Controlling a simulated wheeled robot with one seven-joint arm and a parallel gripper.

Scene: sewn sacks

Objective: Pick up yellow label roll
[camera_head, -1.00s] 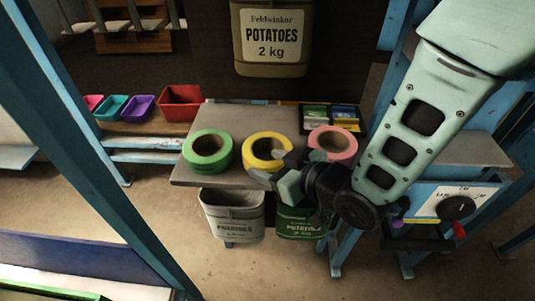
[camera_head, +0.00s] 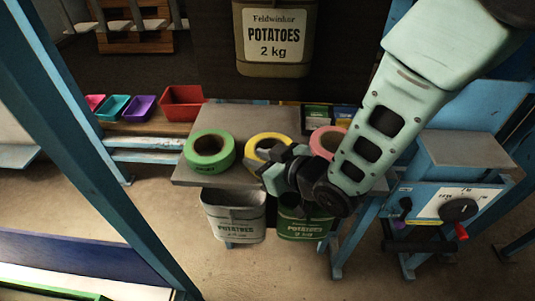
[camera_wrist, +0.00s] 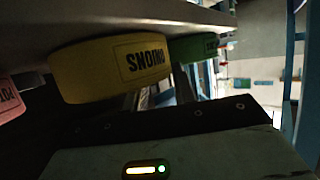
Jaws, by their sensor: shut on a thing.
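The yellow label roll (camera_head: 258,149) is on the grey shelf (camera_head: 230,117), between a green roll (camera_head: 196,152) and a pink roll (camera_head: 318,139). My gripper (camera_head: 276,158) is shut on the near right side of the yellow roll, and it covers part of that side. I cannot tell whether the roll is clear of the shelf. In the wrist view the yellow roll (camera_wrist: 105,72) shows its side with the word ONIONS upside down. The green roll (camera_wrist: 192,47) and the edge of the pink roll (camera_wrist: 9,99) flank it there.
Two open potato sacks, a white one (camera_head: 236,222) and a green one (camera_head: 305,227), hang below the shelf's front edge. A potato sack (camera_head: 275,71) is on the dark board behind. Coloured bins (camera_head: 182,104) stand at the left. A blue post (camera_head: 85,130) rises at the left.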

